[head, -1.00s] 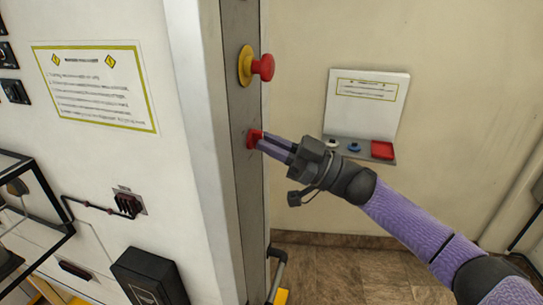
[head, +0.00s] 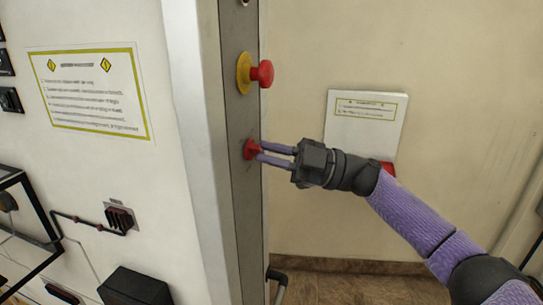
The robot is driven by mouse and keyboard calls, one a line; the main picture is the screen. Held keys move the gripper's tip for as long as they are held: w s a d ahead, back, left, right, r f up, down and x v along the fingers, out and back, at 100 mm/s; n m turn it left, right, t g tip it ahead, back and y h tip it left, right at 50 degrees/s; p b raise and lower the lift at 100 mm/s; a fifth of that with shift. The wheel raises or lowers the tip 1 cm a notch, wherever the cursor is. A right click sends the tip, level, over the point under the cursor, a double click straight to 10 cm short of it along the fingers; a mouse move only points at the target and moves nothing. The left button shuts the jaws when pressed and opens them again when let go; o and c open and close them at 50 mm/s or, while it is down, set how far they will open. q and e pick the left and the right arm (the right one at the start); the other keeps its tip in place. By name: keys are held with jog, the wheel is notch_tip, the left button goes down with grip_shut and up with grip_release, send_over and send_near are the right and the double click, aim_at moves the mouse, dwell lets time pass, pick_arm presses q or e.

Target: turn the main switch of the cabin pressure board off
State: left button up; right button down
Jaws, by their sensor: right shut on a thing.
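The red switch knob (head: 250,149) sits on the narrow grey side panel (head: 238,205) of the white cabinet, below the emergency button. My right gripper (head: 262,153) comes in from the right, with its two purple fingers shut on the red knob. The fingertips hide part of the knob, and I cannot read its marked positions. My left gripper is not in view.
A red mushroom button on a yellow base (head: 258,72) sticks out just above the knob. A white sign board (head: 366,122) on the back wall is partly behind my gripper, with a red part showing. A black box (head: 135,287) projects from the cabinet front at lower left.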

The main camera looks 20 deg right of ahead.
dwell(0.4)
jog(key=c, duration=0.7)
grip_release()
jog(key=b+v, duration=0.3)
jog(key=v, duration=0.7)
